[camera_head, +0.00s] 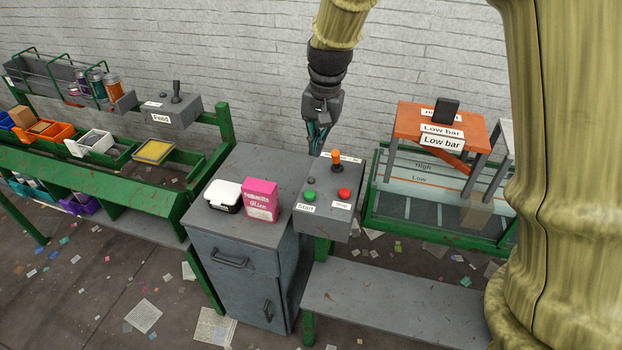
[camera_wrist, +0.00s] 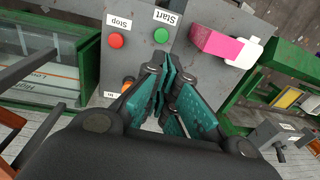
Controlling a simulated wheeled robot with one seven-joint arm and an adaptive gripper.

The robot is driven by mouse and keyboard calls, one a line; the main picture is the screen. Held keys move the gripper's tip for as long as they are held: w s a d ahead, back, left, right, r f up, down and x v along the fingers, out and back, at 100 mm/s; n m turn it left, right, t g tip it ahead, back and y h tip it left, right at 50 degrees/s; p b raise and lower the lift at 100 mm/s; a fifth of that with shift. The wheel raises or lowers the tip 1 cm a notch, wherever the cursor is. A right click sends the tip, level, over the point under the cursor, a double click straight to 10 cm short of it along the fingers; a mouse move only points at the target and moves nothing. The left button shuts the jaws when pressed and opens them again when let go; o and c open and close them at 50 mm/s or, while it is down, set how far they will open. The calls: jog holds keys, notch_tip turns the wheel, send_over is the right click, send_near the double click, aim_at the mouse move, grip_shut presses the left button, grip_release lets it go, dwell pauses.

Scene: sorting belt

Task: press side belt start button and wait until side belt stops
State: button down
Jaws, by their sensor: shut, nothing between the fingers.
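The green Start button (camera_head: 309,196) is on the left of the grey control box (camera_head: 327,220), above its "Start" label. The red Stop button (camera_head: 344,194) is to its right. In the wrist view the green button (camera_wrist: 161,35) and red button (camera_wrist: 117,40) both show uncovered. My gripper (camera_head: 318,148) is shut and empty, pointing down behind the box, near its orange-topped lever (camera_head: 336,155). In the wrist view its teal fingertips (camera_wrist: 163,72) lie just short of the green button, with a gap. Whether they touch the box cannot be told.
A grey cabinet (camera_head: 230,240) left of the box bears a pink glue box (camera_head: 261,200) and a white-and-black container (camera_head: 223,195). The green-framed side belt (camera_head: 400,208) with an orange "Low bar" stand (camera_head: 408,122) is right. A "Feed" lever box (camera_head: 172,112) stands left.

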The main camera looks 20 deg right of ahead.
aim_at(312, 192)
jog(key=f+p, duration=0.1)
jog(key=f, duration=0.3)
jog(key=f+p, duration=0.1)
jog(key=f, duration=0.4)
jog(key=w+f+p, duration=0.1)
jog(key=f+p, duration=0.1)
jog(key=f, duration=0.3)
jog(key=shift+a, duration=0.35)
